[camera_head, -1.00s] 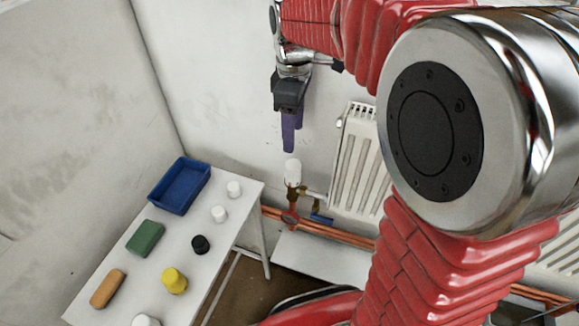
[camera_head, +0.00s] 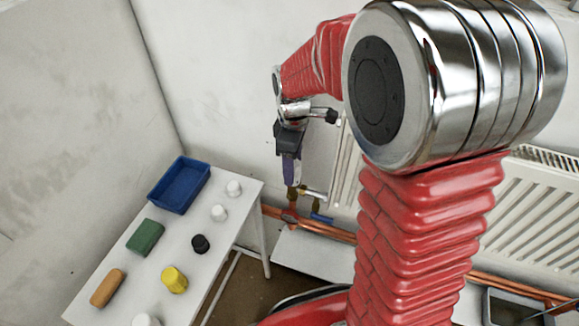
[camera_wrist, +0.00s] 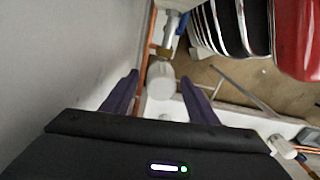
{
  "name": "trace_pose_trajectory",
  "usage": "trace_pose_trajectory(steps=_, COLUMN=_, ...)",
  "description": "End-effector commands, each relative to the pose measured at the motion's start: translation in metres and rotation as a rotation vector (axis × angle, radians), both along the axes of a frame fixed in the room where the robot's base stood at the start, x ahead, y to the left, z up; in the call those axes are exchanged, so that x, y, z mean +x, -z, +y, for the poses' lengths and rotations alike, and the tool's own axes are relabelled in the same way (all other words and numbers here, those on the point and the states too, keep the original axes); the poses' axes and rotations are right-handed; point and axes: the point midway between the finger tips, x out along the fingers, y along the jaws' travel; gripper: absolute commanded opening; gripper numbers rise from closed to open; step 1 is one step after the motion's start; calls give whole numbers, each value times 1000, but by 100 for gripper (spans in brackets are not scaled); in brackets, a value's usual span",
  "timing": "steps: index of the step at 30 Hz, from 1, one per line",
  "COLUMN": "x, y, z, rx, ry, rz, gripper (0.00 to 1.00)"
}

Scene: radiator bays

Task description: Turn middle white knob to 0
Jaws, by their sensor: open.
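A white radiator knob (camera_wrist: 160,75) sits on top of a brass valve beside the left radiator. In the head view the knob (camera_head: 297,177) is partly hidden by my gripper. My gripper (camera_head: 291,170) points down at it with purple fingers. In the wrist view the fingers are apart, one on each side of the knob, with visible gaps. I cannot tell whether they touch it. No marks or numbers on the knob can be read.
A white table (camera_head: 225,240) at left carries a blue tray (camera_head: 179,185), a green block (camera_head: 145,237), an orange block (camera_head: 107,288), a yellow piece (camera_head: 174,280), a black cap (camera_head: 200,244) and several white caps. Copper pipes (camera_head: 330,232) run along the wall below the radiators.

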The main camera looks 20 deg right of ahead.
Motion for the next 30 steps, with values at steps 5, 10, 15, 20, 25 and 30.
trace_pose_trajectory(steps=5, x=0, y=8, z=0, rx=0, ry=0, rz=0, gripper=54)
trace_pose_trajectory(steps=10, x=0, y=9, z=0, rx=0, ry=0, rz=0, gripper=54)
trace_pose_trajectory(steps=15, x=0, y=8, z=0, rx=0, ry=0, rz=0, gripper=47)
trace_pose_trajectory(steps=20, x=0, y=8, z=0, rx=0, ry=0, rz=0, gripper=36)
trace_pose_trajectory(steps=25, x=0, y=8, z=0, rx=-1, ry=-1, rz=-1, gripper=24)
trace_pose_trajectory(steps=30, x=1, y=8, z=15, rx=0, ry=-11, rz=-2, gripper=13)
